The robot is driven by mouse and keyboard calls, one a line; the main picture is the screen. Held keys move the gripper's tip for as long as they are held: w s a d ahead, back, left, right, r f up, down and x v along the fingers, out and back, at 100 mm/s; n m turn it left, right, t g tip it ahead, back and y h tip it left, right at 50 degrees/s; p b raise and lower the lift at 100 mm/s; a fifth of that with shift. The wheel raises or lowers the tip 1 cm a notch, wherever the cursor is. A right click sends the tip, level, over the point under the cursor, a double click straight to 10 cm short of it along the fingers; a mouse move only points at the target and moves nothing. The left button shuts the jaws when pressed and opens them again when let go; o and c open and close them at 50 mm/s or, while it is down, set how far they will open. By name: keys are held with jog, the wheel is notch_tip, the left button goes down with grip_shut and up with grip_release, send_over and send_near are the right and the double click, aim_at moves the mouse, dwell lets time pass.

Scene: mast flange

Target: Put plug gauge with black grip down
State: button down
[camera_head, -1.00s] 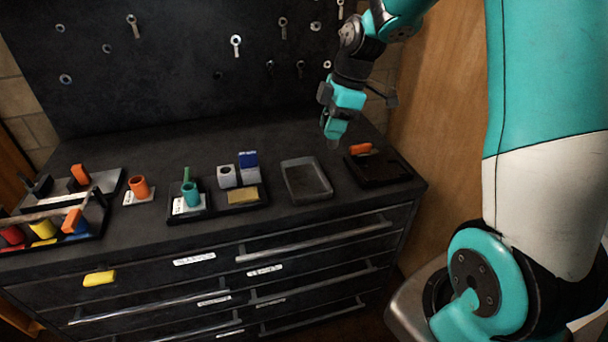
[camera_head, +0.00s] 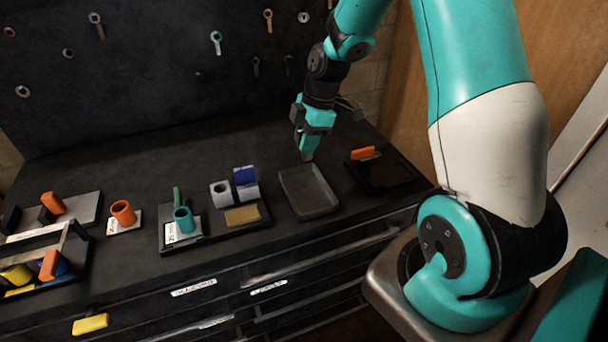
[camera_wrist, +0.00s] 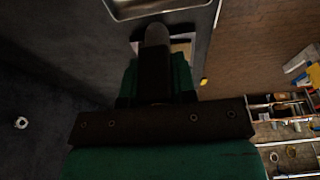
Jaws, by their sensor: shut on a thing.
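My gripper (camera_head: 305,140) is shut on the plug gauge (camera_wrist: 156,38). In the wrist view the gauge's grey rounded end sticks out past my teal fingers, and its black grip (camera_wrist: 154,75) lies between them. In the head view only the grey tip (camera_head: 307,157) shows below my fingers, pointing down. It is near the back edge of an empty shallow grey tray (camera_head: 309,210). Whether the tip touches anything cannot be told. The tray's rim also shows at the top of the wrist view (camera_wrist: 160,14).
Right of the tray is a dark tray (camera_head: 400,181) with an orange-handled piece (camera_head: 363,153). A tool board stands behind.

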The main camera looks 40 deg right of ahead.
notch_tip(320, 180, down, 12)
jog(key=shift+r+p, duration=0.15)
jog(key=shift+p, duration=1)
jog(key=shift+f, duration=0.2)
jog(key=c, duration=0.9)
grip_release()
jog(key=shift+r, duration=0.15)
